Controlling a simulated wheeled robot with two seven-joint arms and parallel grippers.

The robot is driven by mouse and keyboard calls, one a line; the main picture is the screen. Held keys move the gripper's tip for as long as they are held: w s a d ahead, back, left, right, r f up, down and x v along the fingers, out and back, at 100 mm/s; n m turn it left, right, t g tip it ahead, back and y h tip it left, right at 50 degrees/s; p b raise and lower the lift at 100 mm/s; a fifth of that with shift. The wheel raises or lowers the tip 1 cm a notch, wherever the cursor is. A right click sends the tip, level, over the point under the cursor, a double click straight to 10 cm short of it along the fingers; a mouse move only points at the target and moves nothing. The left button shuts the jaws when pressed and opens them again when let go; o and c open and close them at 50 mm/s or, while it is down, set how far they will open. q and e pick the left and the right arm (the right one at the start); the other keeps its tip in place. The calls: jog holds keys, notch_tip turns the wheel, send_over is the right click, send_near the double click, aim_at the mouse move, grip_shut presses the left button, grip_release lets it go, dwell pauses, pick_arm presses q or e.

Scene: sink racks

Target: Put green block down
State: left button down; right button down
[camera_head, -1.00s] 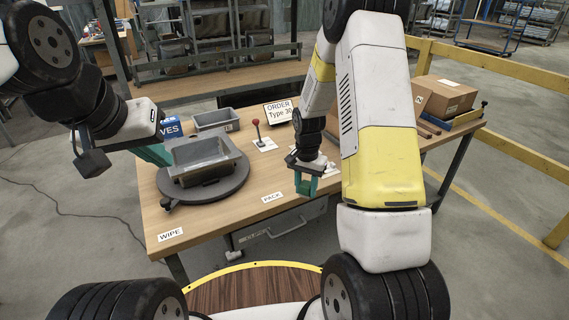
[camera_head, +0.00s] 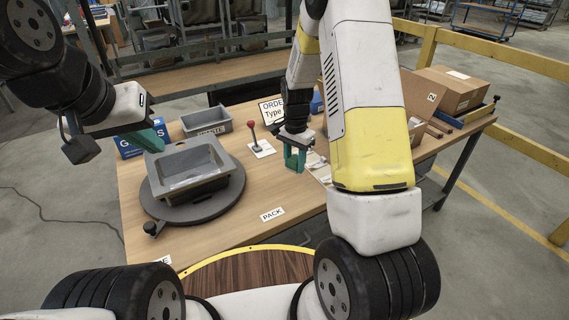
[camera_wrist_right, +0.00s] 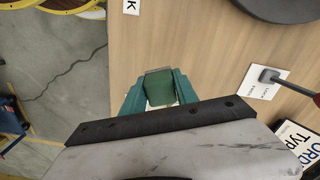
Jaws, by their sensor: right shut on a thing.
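A green block (camera_wrist_right: 159,89) sits between the teal fingers of my right gripper (camera_wrist_right: 155,92) in the right wrist view. The right gripper is shut on it. In the head view my right gripper (camera_head: 295,161) points down over the right part of the wooden table, behind and right of the PACK label (camera_head: 272,214). The block is hard to make out there. My left gripper (camera_head: 147,140) is at the left, near the back-left rim of the grey sink-shaped tray (camera_head: 222,153). I cannot tell how far its teal fingers are apart.
The tray stands on a dark round turntable (camera_head: 205,213). A red-knobbed lever (camera_head: 251,130), a grey WASTE bin (camera_head: 207,121) and an ORDER sign (camera_head: 271,108) stand behind. Cardboard boxes (camera_head: 445,91) are at the right. Bare table lies between turntable and right gripper.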

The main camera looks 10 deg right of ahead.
aim_at(294, 187)
notch_tip(294, 187, down, 8)
jog(key=shift+r, duration=0.1)
dwell(0.4)
jog(key=c, duration=0.9)
grip_release()
jog(key=shift+f, duration=0.2)
jog(key=shift+c, duration=0.2)
jog(key=shift+r, duration=0.15)
